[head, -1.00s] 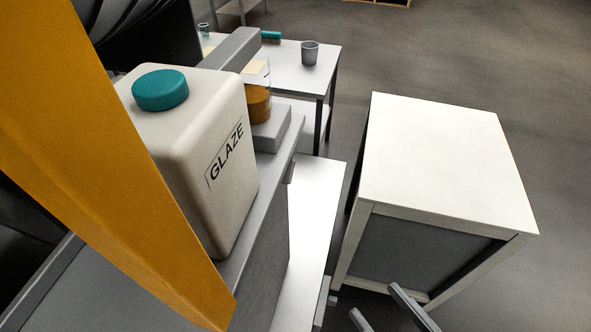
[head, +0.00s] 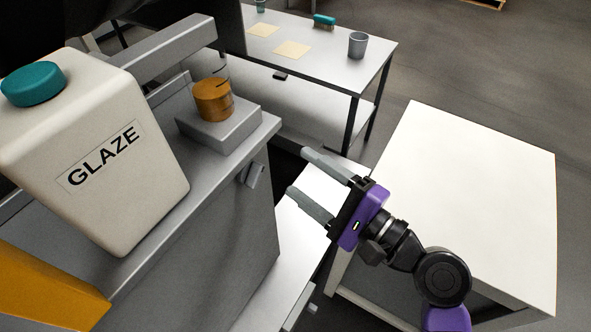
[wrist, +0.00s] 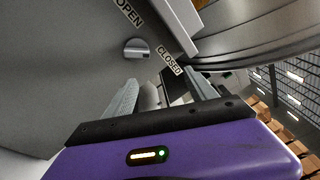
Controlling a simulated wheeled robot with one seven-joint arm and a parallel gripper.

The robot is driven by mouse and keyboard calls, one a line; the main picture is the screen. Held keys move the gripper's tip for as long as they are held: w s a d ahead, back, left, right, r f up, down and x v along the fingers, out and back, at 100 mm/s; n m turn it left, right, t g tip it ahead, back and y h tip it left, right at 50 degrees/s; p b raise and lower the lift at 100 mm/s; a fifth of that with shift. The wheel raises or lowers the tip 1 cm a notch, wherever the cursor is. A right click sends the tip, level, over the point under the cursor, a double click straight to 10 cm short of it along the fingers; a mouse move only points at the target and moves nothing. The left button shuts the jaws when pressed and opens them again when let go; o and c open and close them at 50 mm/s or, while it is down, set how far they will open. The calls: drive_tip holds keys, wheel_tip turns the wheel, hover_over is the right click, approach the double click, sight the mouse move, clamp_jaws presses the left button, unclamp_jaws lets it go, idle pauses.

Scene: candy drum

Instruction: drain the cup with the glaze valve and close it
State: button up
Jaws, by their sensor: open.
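The clear cup (head: 213,97) with amber glaze in it stands on a grey block on top of the machine. The valve knob (head: 252,174) is a small grey part on the machine's side below the cup. In the wrist view the knob (wrist: 137,48) sits between an OPEN label (wrist: 129,12) and a CLOSED label (wrist: 170,64); its handle lies roughly sideways, and I cannot tell its setting surely. My gripper (head: 298,172) is open and empty, right of the knob and apart from it. Its fingers (wrist: 162,88) also show in the wrist view, below the knob.
A cream GLAZE tank (head: 95,150) with a teal cap stands on the machine's left. A white-topped cabinet (head: 470,200) is at right, near my arm. A table (head: 330,62) behind holds a grey cup (head: 357,44) and a brush (head: 324,21). Open floor lies at back right.

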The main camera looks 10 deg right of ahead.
sight(258, 179)
drive_tip(key=shift+w+a+f+m+g+y+p, duration=0.2)
drive_tip(key=shift+w+a+m+g+y, duration=0.2)
drive_tip(key=shift+a, duration=1)
drive_tip(key=shift+w+a+f+m+g+y+p, duration=0.15)
drive_tip(key=shift+w+a+m+g+y+p, duration=0.3)
drive_tip(key=shift+a, duration=0.9)
drive_tip(key=shift+w+a+f+m+g+y, duration=0.2)
drive_tip(key=shift+a+g, duration=0.35)
drive_tip(key=shift+a, duration=0.85)
drive_tip(key=shift+s, duration=0.15)
drive_tip(key=c, duration=1.4)
